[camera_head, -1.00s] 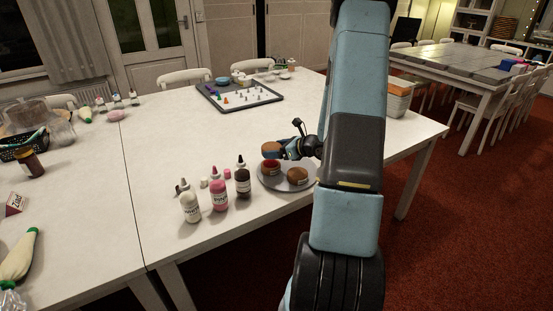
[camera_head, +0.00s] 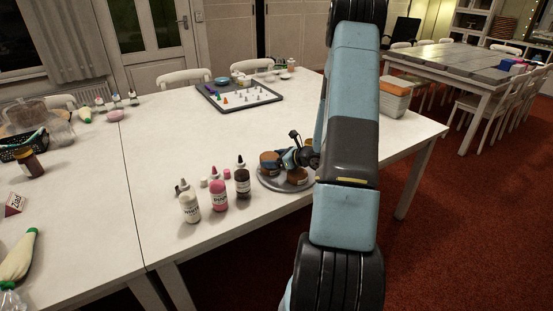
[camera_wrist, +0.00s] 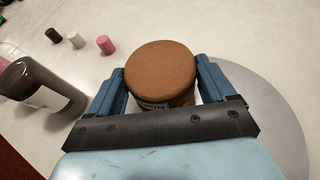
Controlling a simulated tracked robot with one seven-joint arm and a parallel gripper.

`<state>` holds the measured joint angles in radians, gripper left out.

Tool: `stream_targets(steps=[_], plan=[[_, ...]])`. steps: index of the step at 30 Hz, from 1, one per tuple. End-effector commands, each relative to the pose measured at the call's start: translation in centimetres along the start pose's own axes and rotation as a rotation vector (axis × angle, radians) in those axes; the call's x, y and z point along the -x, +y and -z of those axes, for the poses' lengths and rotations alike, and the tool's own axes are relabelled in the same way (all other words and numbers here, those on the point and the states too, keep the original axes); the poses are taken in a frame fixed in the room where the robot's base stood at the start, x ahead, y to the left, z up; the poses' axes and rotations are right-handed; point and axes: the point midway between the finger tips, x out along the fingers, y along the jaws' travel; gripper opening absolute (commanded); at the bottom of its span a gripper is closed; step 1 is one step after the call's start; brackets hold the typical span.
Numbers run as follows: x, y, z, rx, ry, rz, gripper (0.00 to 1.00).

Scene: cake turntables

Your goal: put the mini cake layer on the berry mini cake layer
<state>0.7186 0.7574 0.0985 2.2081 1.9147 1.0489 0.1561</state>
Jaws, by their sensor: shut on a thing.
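The mini cake layer (camera_head: 269,156) is brown and round. My gripper (camera_head: 284,158) is shut on its sides, with one blue finger on each side in the wrist view (camera_wrist: 160,74). It sits level, low over the left part of a round grey turntable (camera_head: 272,185). The berry mini cake layer is directly below it, its red top now covered; little of it can be told apart. The two look stacked, but I cannot see the contact line. Another brown cake layer (camera_head: 297,176) stands on the turntable to the right, partly behind my gripper.
Several bottles stand left of the turntable: white (camera_head: 190,207), pink (camera_head: 219,195) and dark brown (camera_head: 242,182). Small caps lie by them. A game board (camera_head: 239,96) lies farther back. The table between board and turntable is clear.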

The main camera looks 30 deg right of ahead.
Motion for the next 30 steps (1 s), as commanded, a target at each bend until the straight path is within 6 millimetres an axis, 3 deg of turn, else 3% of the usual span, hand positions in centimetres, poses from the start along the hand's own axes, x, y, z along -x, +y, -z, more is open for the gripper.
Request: stream_targets(steps=[1, 2, 7, 17, 23, 30], plan=[[-0.1, 0.0, 0.1, 0.0, 0.0, 0.0, 0.53], [-0.1, 0.0, 0.1, 0.0, 0.0, 0.0, 0.84], [-0.1, 0.0, 0.1, 0.0, 0.0, 0.0, 1.0], [0.3, 0.0, -0.1, 0.0, 0.0, 0.001, 1.0], [3.1, -0.1, -0.1, 0.0, 0.001, 0.003, 1.0], [7.8, 0.0, -0.1, 0.0, 0.0, 0.003, 1.0]])
